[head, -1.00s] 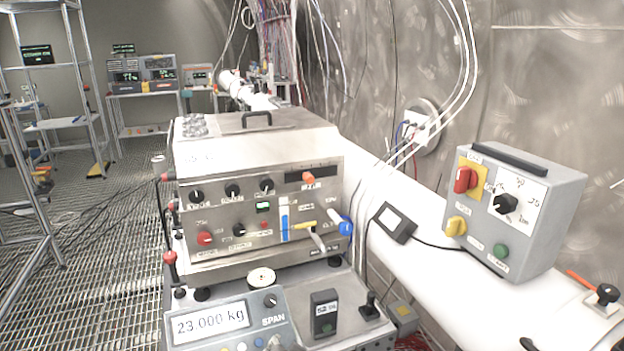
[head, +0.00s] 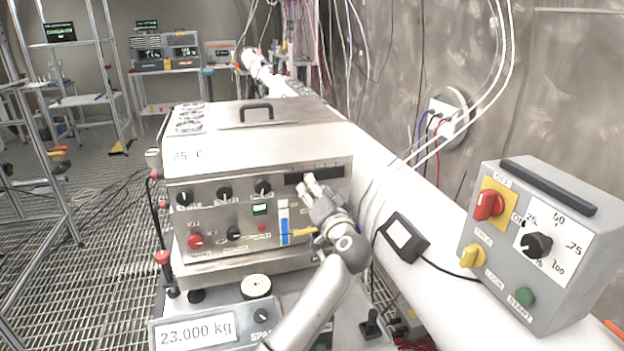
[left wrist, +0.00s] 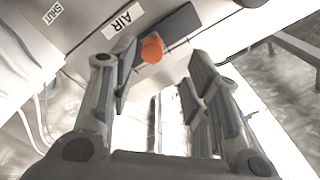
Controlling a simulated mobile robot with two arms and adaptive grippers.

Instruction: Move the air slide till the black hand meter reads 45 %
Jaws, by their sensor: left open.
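The air slide's orange knob (left wrist: 152,48) shows in the left wrist view below the AIR label (left wrist: 124,20), on its dark slot. My left gripper (left wrist: 160,85) is open, with the knob between its fingers, closer to the left one. In the head view my left gripper (head: 308,184) is at the dark slot (head: 332,172) on the steel box's front and hides the knob. My right gripper is not in view.
The steel box (head: 215,172) carries dials and a blue-and-white gauge. A scale (head: 197,331) reads 23.000 kg in front. A grey control box (head: 545,245) and a small black-framed white device (head: 402,238) stand on the right. Grating floor lies open at left.

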